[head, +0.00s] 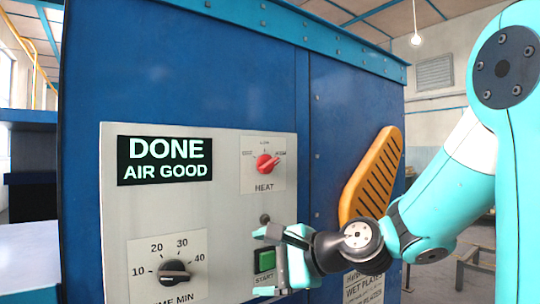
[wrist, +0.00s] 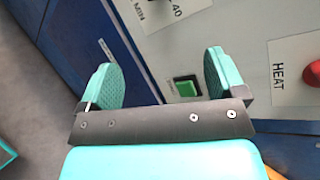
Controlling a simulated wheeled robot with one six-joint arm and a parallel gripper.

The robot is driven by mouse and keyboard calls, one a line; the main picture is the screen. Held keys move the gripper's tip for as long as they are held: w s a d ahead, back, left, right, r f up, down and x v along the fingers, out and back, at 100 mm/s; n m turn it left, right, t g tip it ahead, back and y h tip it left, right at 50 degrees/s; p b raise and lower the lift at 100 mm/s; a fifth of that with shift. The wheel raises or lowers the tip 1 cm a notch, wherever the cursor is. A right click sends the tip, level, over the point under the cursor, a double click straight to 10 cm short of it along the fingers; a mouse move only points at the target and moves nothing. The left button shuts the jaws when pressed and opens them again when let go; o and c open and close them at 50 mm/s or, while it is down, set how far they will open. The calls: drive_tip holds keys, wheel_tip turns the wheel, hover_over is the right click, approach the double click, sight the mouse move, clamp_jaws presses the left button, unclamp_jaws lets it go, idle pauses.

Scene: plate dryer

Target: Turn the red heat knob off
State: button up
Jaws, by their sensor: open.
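The red heat knob (head: 266,163) sits on a small white plate marked HEAT (head: 263,187) on the control panel. Its pointer seems turned to the upper right; the small labels around it are hard to read. In the wrist view the red knob (wrist: 313,72) is partly cut off at the right edge. My gripper (head: 265,262) is open and empty, below the knob and in front of the green START button (head: 265,261). In the wrist view its two teal fingers (wrist: 161,80) stand wide apart, with the knob outside them to the right.
The blue dryer (head: 200,80) carries the grey panel with a DONE / AIR GOOD display (head: 165,161) and a black time knob (head: 174,272). An orange slotted handle (head: 373,175) juts out right of the panel, close to my arm. Space before the heat knob looks clear.

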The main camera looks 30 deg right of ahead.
sight(273, 164)
drive_tip(key=d+r+m+t+h+p, duration=0.55)
drive_tip(key=d+r+m+p, duration=0.35)
drive_tip(key=d+r+m, duration=0.45)
drive_tip(key=shift+n, duration=0.85)
drive_tip(key=w+r+p, duration=0.1)
drive_tip(key=w+p, duration=0.3)
drive_tip(key=w, duration=0.1)
drive_tip(key=w+r+p, duration=0.1)
drive_tip(key=w+p, duration=0.3)
drive_tip(key=w, duration=0.2)
drive_tip(key=w+r+p, duration=0.1)
drive_tip(key=w+p, duration=0.4)
drive_tip(key=shift+w+a, duration=0.15)
drive_tip(key=shift+a, duration=0.15)
drive_tip(key=shift+w+f, duration=0.25)
drive_tip(key=shift+w, duration=0.5)
drive_tip(key=shift+c, duration=0.4)
drive_tip(key=c, duration=0.8)
drive_tip(key=shift+c, duration=0.2)
